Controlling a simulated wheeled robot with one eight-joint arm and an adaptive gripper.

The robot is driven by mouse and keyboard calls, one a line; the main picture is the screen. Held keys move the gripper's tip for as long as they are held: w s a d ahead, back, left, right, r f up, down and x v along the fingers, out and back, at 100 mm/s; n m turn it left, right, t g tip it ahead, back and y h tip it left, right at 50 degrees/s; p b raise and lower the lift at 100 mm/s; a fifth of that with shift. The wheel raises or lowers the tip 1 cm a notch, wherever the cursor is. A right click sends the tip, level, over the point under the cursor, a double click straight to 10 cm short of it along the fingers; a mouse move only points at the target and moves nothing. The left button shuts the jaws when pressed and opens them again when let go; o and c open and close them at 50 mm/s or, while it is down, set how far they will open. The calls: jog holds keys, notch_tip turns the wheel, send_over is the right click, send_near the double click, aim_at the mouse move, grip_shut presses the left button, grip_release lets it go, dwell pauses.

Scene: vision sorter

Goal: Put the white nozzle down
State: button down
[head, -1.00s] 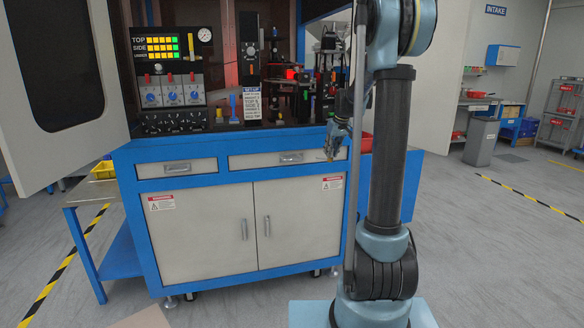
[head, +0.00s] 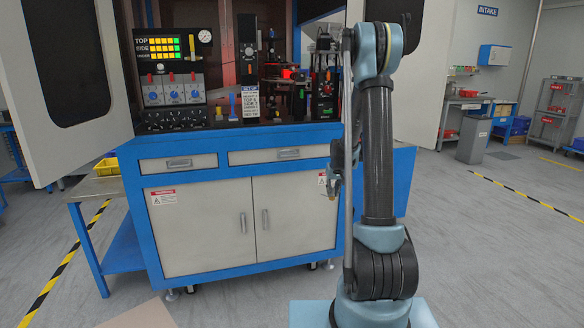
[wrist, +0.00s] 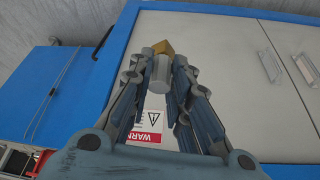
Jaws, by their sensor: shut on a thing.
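The white nozzle (wrist: 160,69) is a short pale grey-white cylinder with a brass-coloured tip (wrist: 163,47). My gripper (wrist: 157,72) is shut on it, with its fingers on either side, in the wrist view. In the head view my gripper (head: 334,182) hangs beside my arm's column, in front of the cabinet doors and below the worktop level.
The blue cabinet (head: 140,215) with pale doors stands in front of me. Its dark worktop (head: 222,124) holds a control panel (head: 166,62), small posts and a sign (head: 250,101). A side table (head: 92,188) with a yellow bin (head: 107,167) stands at left. Open floor lies at right.

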aim_at(333, 197)
jog(key=f, duration=0.1)
jog(key=s+f, duration=0.1)
jog(key=shift+f+m, duration=0.4)
jog(key=s+f, duration=0.6)
jog(key=f, duration=0.1)
jog(key=shift+f, duration=0.25)
